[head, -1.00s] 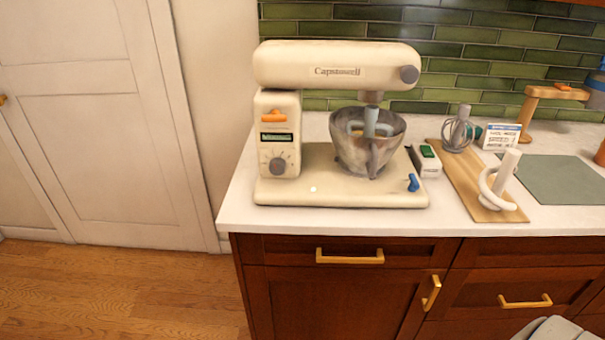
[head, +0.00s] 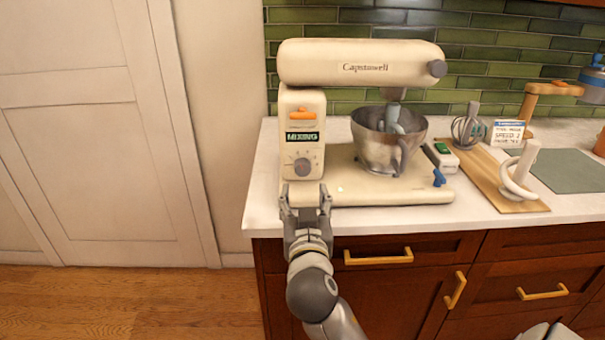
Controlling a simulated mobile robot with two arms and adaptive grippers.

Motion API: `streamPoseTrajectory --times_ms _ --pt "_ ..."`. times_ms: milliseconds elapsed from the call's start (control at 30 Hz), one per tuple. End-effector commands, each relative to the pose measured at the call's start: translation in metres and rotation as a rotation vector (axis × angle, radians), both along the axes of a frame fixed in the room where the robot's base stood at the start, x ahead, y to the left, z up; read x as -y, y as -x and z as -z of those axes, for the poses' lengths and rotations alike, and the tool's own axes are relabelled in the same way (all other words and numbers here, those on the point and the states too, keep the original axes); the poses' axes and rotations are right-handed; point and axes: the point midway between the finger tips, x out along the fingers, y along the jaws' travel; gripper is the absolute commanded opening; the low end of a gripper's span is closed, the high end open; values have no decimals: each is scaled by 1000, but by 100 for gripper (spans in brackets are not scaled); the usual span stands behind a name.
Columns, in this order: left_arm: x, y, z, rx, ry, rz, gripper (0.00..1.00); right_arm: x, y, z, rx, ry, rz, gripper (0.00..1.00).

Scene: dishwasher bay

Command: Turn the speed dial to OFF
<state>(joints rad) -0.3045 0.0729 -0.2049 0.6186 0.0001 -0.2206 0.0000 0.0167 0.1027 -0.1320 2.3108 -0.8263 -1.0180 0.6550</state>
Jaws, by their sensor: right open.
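A cream stand mixer (head: 360,62) stands on the white counter with its head down over a steel bowl (head: 378,150). The grey speed dial (head: 302,167) is on the front of its column, below a display (head: 302,137) that reads MIXING and an orange lever (head: 302,114). The dial's exact setting is too small to read. My right gripper (head: 307,192) is open and empty, with its fingers pointing at the column just below the dial. I cannot tell whether they touch the mixer. My left gripper is not in view.
A blue lever (head: 439,178) is on the right of the mixer base. A small box with a green top (head: 440,157), a wooden board (head: 500,184) with a whisk and a white hook, and a card (head: 507,133) stand to the right. The counter left of the mixer is clear.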

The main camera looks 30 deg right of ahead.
Motion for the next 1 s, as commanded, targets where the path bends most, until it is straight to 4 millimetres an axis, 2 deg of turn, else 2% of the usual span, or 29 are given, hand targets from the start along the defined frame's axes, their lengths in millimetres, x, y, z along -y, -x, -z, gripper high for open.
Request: streamPoseTrajectory --times_ms 200,400,600,1000 --pt "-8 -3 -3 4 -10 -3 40 17 -27 -3 6 7 3 56" --pt "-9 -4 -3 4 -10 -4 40 37 -60 -2 6 7 1 56" --pt "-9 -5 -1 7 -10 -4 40 50 -83 -1 5 4 0 56" --pt "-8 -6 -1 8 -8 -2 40 55 -91 -1 3 2 -1 56"
